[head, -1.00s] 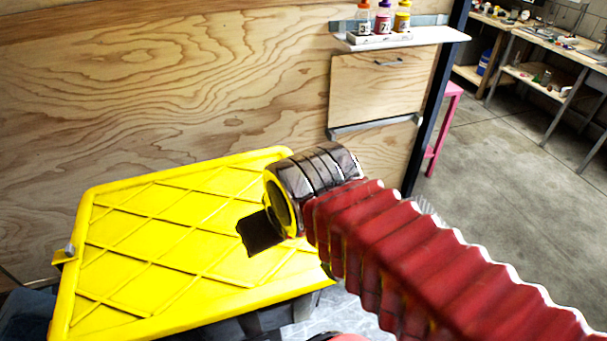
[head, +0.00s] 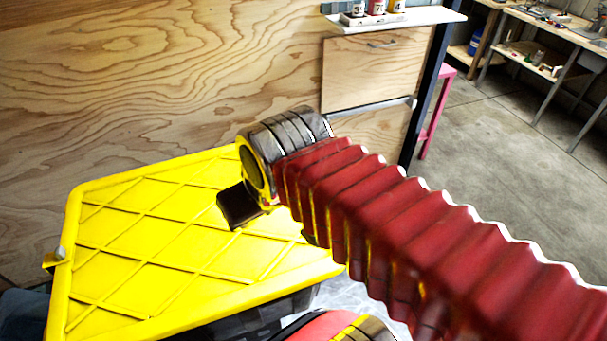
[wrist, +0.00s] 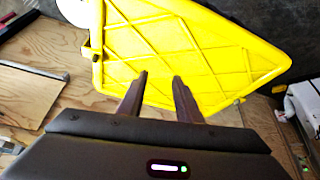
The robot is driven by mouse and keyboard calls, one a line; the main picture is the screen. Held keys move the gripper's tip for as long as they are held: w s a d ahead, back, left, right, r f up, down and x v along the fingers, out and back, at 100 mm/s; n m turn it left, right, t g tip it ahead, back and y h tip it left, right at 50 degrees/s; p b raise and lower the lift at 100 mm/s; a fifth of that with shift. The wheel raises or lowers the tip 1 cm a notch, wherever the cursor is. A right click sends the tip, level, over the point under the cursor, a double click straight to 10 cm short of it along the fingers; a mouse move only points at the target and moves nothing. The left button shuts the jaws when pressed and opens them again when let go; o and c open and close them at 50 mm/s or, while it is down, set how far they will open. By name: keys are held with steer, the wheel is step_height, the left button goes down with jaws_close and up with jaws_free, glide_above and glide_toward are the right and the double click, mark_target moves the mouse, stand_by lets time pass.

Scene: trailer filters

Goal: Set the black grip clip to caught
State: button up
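A yellow ribbed lid (head: 130,255) lies tilted on a dark bin in the head view; it also fills the upper middle of the wrist view (wrist: 200,40). A small yellow tab with a grey knob (head: 58,256) sits at the lid's left edge. I cannot make out a black grip clip for certain in either view, nor its setting. My gripper (wrist: 158,78) has its two dark fingers apart with nothing between them, pointing toward the lid. In the head view one dark finger (head: 238,206) shows over the lid; I cannot tell the gap.
A plywood wall (head: 120,80) stands behind the lid. A white shelf (head: 400,20) with several bottles is at the upper right, above a wooden panel with a handle (head: 375,80). A pink stool (head: 435,110) and workbenches (head: 545,65) stand further right, with open concrete floor between.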

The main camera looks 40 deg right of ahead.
steer(key=w+d+f+m+g, duration=0.1)
steer(key=w+d+f+g, duration=0.1)
steer(key=w+d, duration=0.7)
steer(key=w+d+f+m+g, duration=0.1)
steer(key=w+d+f+g, duration=0.2)
steer(key=w+d, duration=0.7)
steer(key=d+f, duration=0.2)
steer(key=d, duration=0.3)
steer(key=shift+m, duration=0.3)
step_height(320, 180, down, 14)
steer(key=shift+r, duration=0.1)
steer(key=shift+c, duration=0.4)
jaws_close()
